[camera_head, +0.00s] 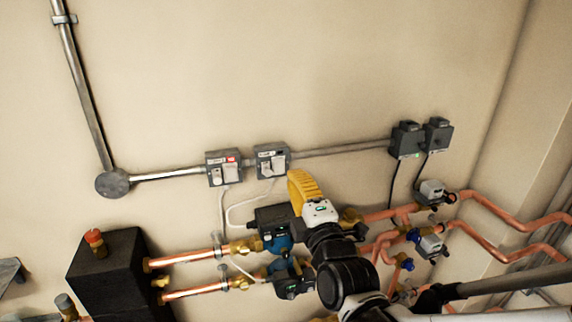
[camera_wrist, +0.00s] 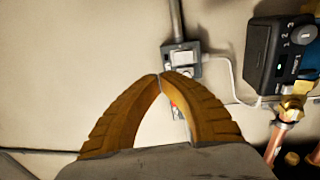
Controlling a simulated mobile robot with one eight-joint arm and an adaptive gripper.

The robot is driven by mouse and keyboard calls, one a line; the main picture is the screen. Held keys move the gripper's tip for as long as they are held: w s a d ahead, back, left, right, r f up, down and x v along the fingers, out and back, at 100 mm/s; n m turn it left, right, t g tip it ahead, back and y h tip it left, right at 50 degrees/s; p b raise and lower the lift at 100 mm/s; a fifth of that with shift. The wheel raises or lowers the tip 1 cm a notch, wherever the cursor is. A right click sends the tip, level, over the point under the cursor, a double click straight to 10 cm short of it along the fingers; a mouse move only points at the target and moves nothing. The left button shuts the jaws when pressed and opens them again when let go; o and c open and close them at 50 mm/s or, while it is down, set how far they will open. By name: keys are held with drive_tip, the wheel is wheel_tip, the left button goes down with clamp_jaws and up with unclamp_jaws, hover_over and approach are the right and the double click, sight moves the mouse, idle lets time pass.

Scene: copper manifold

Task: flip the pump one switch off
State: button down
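Two grey wall switch boxes sit side by side on a conduit: a left box (camera_head: 223,168) with a red mark and a right box (camera_head: 271,160). Their labels are too small to read, so I cannot tell which is pump one. My gripper (camera_head: 297,174) is right of the right box in the head view. In the wrist view, my gripper (camera_wrist: 160,76) has its yellow fingertips together with nothing between them. One switch box (camera_wrist: 181,60) shows just beyond the tips. A red and white part shows between the fingers, mostly hidden.
A blue and black pump (camera_head: 276,235) with copper pipes is below my gripper; a pump's dial housing (camera_wrist: 283,55) is at right in the wrist view. Two dark boxes (camera_head: 408,140) hang farther right. A black block (camera_head: 105,270) stands lower left. The upper wall is clear.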

drive_tip(key=s, duration=0.3)
drive_tip(key=shift+d+r, duration=0.3)
drive_tip(key=shift+d, duration=0.05)
drive_tip(key=s+d+f+m+g+h+b, duration=0.1)
drive_tip(key=s+d+f+m+g+b, duration=0.2)
drive_tip(key=f, duration=0.4)
drive_tip(key=s+d+f+m+g+h+b, duration=0.1)
drive_tip(key=d+f+m+b, duration=0.25)
drive_tip(key=f+b, duration=0.2)
drive_tip(key=s+d+f+m+g+h+b, duration=0.1)
drive_tip(key=d+f+m+g+b, duration=0.1)
drive_tip(key=f+m+b, duration=0.35)
drive_tip(key=s+d+f+m+g+h+b, duration=0.1)
drive_tip(key=s+d+f+m+g+b, duration=0.1)
drive_tip(key=s+f, duration=0.4)
drive_tip(key=s+d+f+m+g+h+b, duration=0.1)
drive_tip(key=s+d+f+m+g+b, duration=0.1)
drive_tip(key=s+d+f+m, duration=0.3)
wheel_tip(320, 180, down, 3)
drive_tip(key=shift+s+r+m+g+b, duration=0.2)
drive_tip(key=shift+s+m+g+b, duration=0.15)
drive_tip(key=shift+s+m+g, duration=0.6)
